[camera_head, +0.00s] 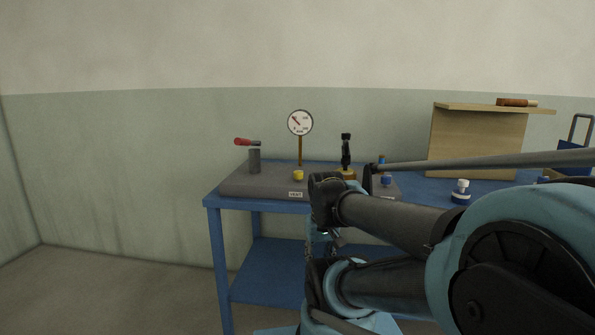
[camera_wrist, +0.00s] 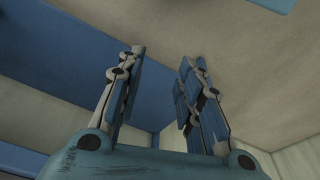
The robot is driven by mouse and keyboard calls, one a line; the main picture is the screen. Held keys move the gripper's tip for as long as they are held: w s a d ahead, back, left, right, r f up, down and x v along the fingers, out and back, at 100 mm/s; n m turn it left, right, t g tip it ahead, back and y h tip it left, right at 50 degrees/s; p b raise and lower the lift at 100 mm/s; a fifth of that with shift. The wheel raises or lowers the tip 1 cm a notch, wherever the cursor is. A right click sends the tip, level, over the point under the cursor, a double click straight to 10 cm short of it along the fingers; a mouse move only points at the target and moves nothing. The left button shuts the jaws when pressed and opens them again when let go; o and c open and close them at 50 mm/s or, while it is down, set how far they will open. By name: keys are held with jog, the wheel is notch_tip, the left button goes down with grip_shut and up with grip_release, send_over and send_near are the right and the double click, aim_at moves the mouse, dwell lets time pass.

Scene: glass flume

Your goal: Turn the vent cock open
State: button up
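A grey block (camera_head: 260,185) lies on the blue bench and carries several fittings. A small yellow knob (camera_head: 298,175) sits on its front part, above a small white label (camera_head: 296,194) that is too small to read surely. I cannot tell which fitting is the vent cock. A black fitting (camera_head: 346,152) stands upright on a brass base at the right. In the wrist view my gripper (camera_wrist: 160,58) is open and empty, its blue-padded fingers apart and touching nothing. In the head view my arm hides part of the block, and I cannot make out the gripper clearly.
A red-handled lever (camera_head: 247,142) tops a grey post, left of a round gauge (camera_head: 300,123). A blue knob (camera_head: 386,181) is near the block's right end. A white-and-blue object (camera_head: 461,190) and a wooden board structure (camera_head: 475,140) stand right. The floor left is clear.

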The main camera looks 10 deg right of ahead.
jog(key=shift+w+a, duration=0.1)
jog(key=shift+a, duration=0.05)
jog(key=shift+o, duration=2.1)
notch_tip(320, 180, up, 2)
jog(key=shift+r, duration=0.1)
notch_tip(320, 180, up, 31)
jog(key=m+g, duration=0.2)
jog(key=m, duration=0.9)
send_over(298, 171)
notch_tip(298, 171, down, 17)
jog(key=shift+f, duration=0.1)
jog(key=shift+n, duration=0.3)
jog(key=c, duration=1.1)
